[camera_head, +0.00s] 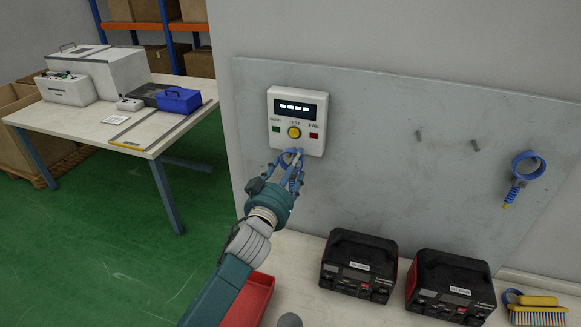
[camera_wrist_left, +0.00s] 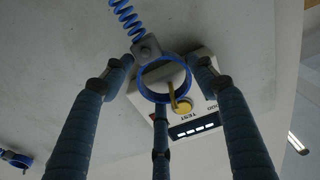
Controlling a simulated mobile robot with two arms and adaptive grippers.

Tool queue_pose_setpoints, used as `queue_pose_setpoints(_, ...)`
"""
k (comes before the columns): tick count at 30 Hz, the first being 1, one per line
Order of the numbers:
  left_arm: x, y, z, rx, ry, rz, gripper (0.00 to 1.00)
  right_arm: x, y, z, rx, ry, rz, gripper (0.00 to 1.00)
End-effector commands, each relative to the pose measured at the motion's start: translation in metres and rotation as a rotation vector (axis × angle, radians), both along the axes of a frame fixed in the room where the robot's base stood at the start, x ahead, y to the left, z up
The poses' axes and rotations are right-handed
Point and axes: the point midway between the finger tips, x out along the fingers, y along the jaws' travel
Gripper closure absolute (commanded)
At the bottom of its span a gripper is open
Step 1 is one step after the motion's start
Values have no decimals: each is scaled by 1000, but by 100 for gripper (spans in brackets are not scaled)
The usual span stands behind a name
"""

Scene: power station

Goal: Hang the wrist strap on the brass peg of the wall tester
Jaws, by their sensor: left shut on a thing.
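The wall tester (camera_head: 298,118) is a white box with a lit display and a yellow button, mounted on a grey wall panel. My left gripper (camera_head: 290,163) is just below it, shut on the blue wrist strap (camera_head: 286,152). In the left wrist view the strap's blue ring (camera_wrist_left: 141,84) lies between the three fingers, with its grey block and blue coiled cord (camera_wrist_left: 128,18) above. The brass peg (camera_wrist_left: 172,97) shows through the ring's opening, by the tester's yellow button. I cannot tell whether the ring is around the peg or only in front of it. My right gripper is out of view.
Another blue strap (camera_head: 527,168) hangs at the panel's right, past two small bare pegs (camera_head: 475,145). Two black-and-red units (camera_head: 360,266) and a brush (camera_head: 538,314) stand on the bench below. A red tray (camera_head: 250,302) is beside my left arm.

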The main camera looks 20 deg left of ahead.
Motion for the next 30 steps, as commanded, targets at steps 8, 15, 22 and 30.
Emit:
queue_pose_setpoints(8,0,0,0,0,0,0,39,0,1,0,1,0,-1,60)
queue_pose_setpoints(15,0,0,0,0,0,0,21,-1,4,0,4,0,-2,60)
queue_pose_setpoints(22,-6,0,-1,0,1,0,21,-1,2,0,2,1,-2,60)
queue_pose_setpoints(30,-55,1,-4,-2,4,0,21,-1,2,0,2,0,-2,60)
